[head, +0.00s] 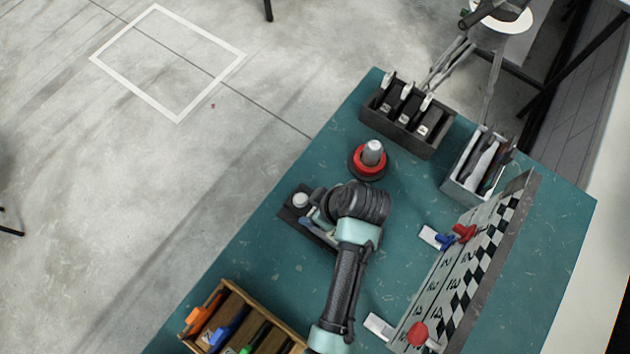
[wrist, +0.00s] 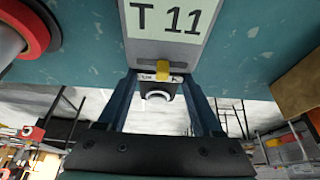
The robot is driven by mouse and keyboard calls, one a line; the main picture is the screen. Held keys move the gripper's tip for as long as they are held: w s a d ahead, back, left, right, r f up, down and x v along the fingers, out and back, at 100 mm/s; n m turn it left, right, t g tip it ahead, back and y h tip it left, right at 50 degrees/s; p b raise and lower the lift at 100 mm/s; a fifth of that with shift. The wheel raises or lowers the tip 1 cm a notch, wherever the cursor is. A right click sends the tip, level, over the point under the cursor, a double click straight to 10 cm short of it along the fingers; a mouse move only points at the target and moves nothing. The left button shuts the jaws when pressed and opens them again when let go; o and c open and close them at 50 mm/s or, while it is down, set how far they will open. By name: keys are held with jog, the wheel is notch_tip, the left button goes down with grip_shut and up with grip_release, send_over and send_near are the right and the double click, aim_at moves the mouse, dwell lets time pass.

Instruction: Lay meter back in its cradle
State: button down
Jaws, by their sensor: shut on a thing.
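The meter (wrist: 162,50) is grey with a pale display reading "T 11", a yellow button and a white dome. In the wrist view it lies between the two blue fingers of my gripper (wrist: 161,78), which is shut on it. In the head view the white dome (head: 300,200) shows just left of my gripper (head: 312,221). A dark, low block (head: 289,215), which looks like the cradle, lies under and around it on the teal table top. My wrist hides most of the meter and cradle there, so I cannot tell whether the meter is fully seated.
A red-ringed grey cylinder (head: 368,165) stands close behind my wrist. A dark box (head: 405,135) and a grey bin (head: 463,180) stand at the back. A checkered board (head: 455,290) rises at right. A wooden tray (head: 222,290) sits at the near left.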

jog(key=shift+f, duration=0.2)
jog(key=shift+f+b, duration=0.65)
jog(key=shift+f, duration=0.1)
grip_release()
jog(key=v, duration=1.3)
